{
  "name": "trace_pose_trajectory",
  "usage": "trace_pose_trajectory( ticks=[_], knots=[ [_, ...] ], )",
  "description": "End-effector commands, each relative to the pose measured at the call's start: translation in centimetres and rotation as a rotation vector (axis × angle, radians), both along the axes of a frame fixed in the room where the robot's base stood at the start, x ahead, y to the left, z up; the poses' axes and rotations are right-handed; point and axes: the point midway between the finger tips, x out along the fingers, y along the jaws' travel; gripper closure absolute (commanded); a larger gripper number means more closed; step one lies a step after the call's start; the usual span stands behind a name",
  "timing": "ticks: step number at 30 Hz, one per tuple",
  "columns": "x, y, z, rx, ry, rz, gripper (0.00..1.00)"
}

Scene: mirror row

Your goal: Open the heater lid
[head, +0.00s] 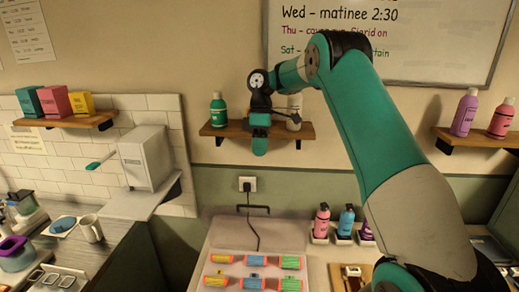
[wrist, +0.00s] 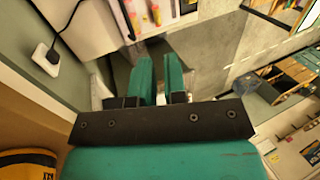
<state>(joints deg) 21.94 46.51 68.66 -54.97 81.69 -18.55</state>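The heater (head: 232,238) is a pale, flat box on the counter at the bottom middle of the head view. Several coloured rollers show in rows on its front part. A dark bar handle (head: 253,208) stands at its back edge; the lid's outline and whether it is clear cannot be told. My gripper (head: 260,146) hangs above and behind the heater in the picture, in front of the wall shelf, apart from the handle. In the wrist view my gripper (wrist: 159,75) has two teal fingers with a narrow gap and nothing between them.
A black cord runs from the wall outlet (head: 248,184) down over the heater. The shelf (head: 226,130) holds a green bottle (head: 218,109) and a pale bottle. Pink and blue bottles (head: 346,221) stand right of the heater. A white box (head: 146,157) stands at left.

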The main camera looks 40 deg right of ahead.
Motion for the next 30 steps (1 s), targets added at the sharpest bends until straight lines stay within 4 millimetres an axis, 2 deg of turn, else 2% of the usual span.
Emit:
trace_pose_trajectory(
  ticks=[2, 5, 9, 12, 13, 15, 18, 21, 24, 27, 30],
  knots=[
    [0.1, 1.0, -0.5, 0.011, -0.009, 0.011, 1.0],
    [0.6, 4.5, -2.3, 0.047, -0.054, 0.054, 1.0],
    [0.5, 11.9, -7.3, 0.056, -0.209, 0.197, 1.0],
    [-1.1, 15.3, -11.4, -0.043, -0.349, 0.384, 1.0],
    [-1.8, 15.8, -12.4, -0.091, -0.387, 0.455, 1.0],
    [-3.6, 16.0, -14.4, -0.223, -0.463, 0.648, 1.0],
    [-6.2, 14.9, -15.6, -0.438, -0.524, 0.958, 1.0],
    [-8.2, 13.3, -15.2, -0.64, -0.529, 1.247, 1.0],
    [-9.3, 12.1, -14.1, -0.79, -0.508, 1.457, 1.0],
    [-9.8, 11.4, -13.3, -0.873, -0.484, 1.57, 1.0],
    [-9.7, 11.0, -13.1, -0.899, -0.472, 1.605, 1.0]
  ],
)
